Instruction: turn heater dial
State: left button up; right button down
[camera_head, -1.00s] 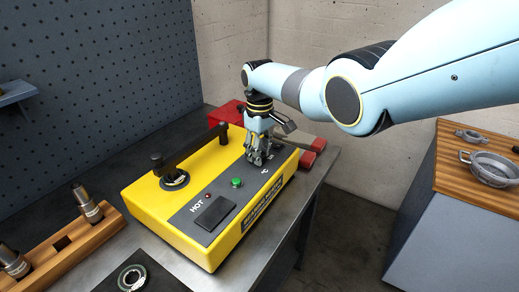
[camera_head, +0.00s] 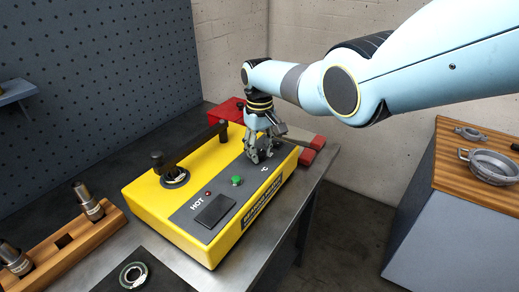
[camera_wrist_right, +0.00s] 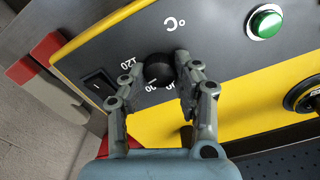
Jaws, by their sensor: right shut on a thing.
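The bearing heater (camera_head: 150,205) is a yellow box with a dark top panel, standing on the metal bench. Its round black dial (camera_wrist_right: 159,69) shows in the right wrist view, with white numbers around it and a °C mark beside it. My right gripper (camera_head: 258,156) points down over the far right part of the panel and hides the dial in the head view. In the right wrist view the right gripper (camera_wrist_right: 161,74) has a finger on either side of the dial and is shut on it. My left gripper is not in view.
A green button (camera_head: 237,181) and a dark display (camera_head: 214,209) sit on the panel. A black bar (camera_head: 190,147) spans the heater's left side. A black rocker switch (camera_wrist_right: 97,88) is close to the fingers.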

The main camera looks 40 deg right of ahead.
aim_at(260, 151)
jog(key=c, duration=1)
grip_release()
notch_tip(260, 151, up, 12)
jog(key=shift+r, duration=0.1)
